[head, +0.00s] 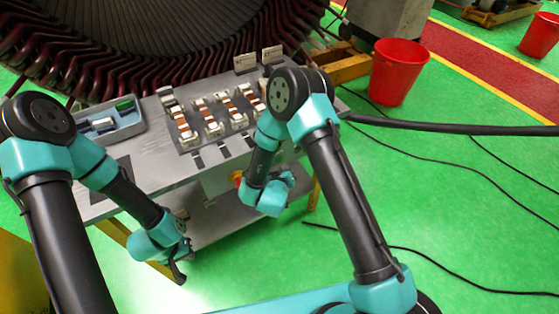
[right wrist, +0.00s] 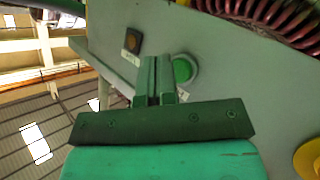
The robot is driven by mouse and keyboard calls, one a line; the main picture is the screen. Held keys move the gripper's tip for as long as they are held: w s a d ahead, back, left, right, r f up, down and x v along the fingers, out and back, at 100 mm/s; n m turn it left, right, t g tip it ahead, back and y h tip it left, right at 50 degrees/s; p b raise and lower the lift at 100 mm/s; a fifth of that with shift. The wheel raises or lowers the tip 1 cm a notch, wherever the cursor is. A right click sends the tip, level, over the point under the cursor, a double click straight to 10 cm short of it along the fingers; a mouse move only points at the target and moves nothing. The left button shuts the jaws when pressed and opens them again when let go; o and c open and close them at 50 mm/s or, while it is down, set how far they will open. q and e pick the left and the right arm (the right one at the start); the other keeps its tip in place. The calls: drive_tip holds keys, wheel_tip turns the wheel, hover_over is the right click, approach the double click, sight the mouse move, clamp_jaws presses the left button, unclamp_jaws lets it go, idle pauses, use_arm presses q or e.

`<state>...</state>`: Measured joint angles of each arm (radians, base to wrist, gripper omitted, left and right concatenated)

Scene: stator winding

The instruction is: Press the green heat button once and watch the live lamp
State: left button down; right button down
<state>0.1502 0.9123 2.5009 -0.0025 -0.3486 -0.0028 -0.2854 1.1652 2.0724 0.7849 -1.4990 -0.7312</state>
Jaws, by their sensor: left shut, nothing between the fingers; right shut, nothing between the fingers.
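In the right wrist view, the round green button (right wrist: 183,70) sits on a grey panel. My right gripper (right wrist: 158,62) is shut and empty. Its fingertips point at the panel just left of the button and overlap its edge in the picture; I cannot tell whether they touch. A small dark square lamp (right wrist: 133,41) with a dull amber centre and a white label below it is up and left of the button. It looks unlit. In the head view, the button and lamp are hidden. My left gripper (head: 178,274) is shut and empty, hanging before the bench's left front.
The grey bench (head: 165,167) carries a blue-grey tray (head: 113,131) and several white-and-copper parts. A large stator (head: 150,45) stands behind. A yellow disc (right wrist: 309,160) is at the panel's lower right. A red bucket (head: 399,72) and black cables lie to the right.

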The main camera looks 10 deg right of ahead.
drive_tip(key=shift+w+a, duration=0.15)
drive_tip(key=shift+w, duration=0.25)
drive_tip(key=shift+w+a, duration=0.1)
drive_tip(key=shift+w, duration=0.25)
idle(1.3)
drive_tip(key=shift+s, duration=0.1)
drive_tip(key=shift+s+d, duration=0.25)
drive_tip(key=shift+s, duration=0.4)
drive_tip(key=shift+s, duration=0.1)
drive_tip(key=shift+s+d, duration=0.25)
drive_tip(key=shift+s, duration=0.5)
drive_tip(key=shift+s+d, duration=0.3)
drive_tip(key=shift+s, duration=0.5)
drive_tip(key=shift+s+d, duration=0.25)
drive_tip(key=shift+s, duration=0.5)
